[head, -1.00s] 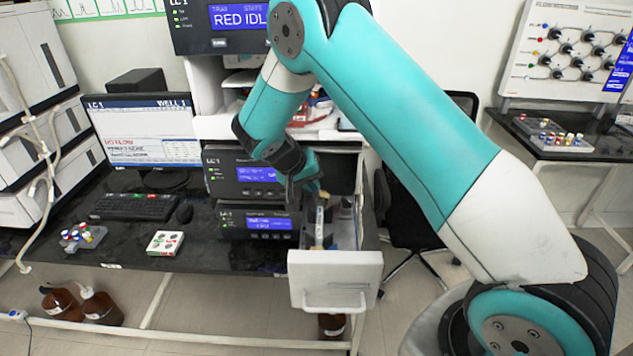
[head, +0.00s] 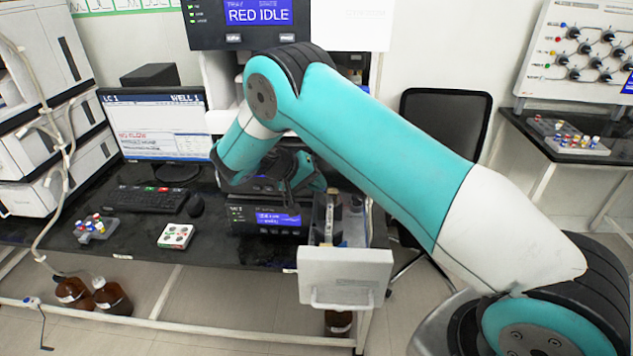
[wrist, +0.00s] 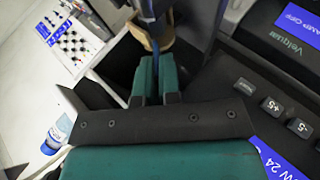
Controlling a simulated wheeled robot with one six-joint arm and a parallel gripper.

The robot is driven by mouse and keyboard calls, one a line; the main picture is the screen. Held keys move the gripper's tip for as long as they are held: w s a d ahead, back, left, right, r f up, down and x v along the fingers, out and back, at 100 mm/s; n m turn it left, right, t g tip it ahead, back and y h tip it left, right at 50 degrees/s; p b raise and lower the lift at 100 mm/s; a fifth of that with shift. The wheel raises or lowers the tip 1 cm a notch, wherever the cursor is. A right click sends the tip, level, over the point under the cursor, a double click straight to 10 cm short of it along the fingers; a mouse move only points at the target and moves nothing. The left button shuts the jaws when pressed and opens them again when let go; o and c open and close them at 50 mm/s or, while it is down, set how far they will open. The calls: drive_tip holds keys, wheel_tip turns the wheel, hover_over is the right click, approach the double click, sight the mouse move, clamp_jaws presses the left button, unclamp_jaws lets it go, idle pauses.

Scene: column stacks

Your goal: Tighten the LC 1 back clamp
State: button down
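My gripper (head: 312,186) reaches into the LC 1 stack, just above the pulled-out drawer (head: 346,278) with its white front. In the wrist view its two teal fingers (wrist: 156,64) lie close together with a narrow gap. A thin dark blue strip (wrist: 154,45) lines up with that gap, beside a tan rounded part (wrist: 156,28). I cannot tell whether the fingers grip it. The drawer holds an upright narrow part (head: 329,217). The back clamp cannot be made out clearly; my arm and gripper hide much of the drawer's rear.
The lower LC 1 module (head: 268,217) with a blue screen stands left of the drawer. A black chair (head: 445,125) stands behind my arm.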

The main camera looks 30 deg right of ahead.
drive_tip(key=shift+f, duration=0.1)
drive_tip(key=c, duration=1.3)
unclamp_jaws()
drive_tip(key=p+v, duration=1.2)
drive_tip(key=v, duration=0.5)
drive_tip(key=shift+r, duration=0.3)
drive_tip(key=shift+a+f+p, duration=0.15)
drive_tip(key=shift+p, duration=0.15)
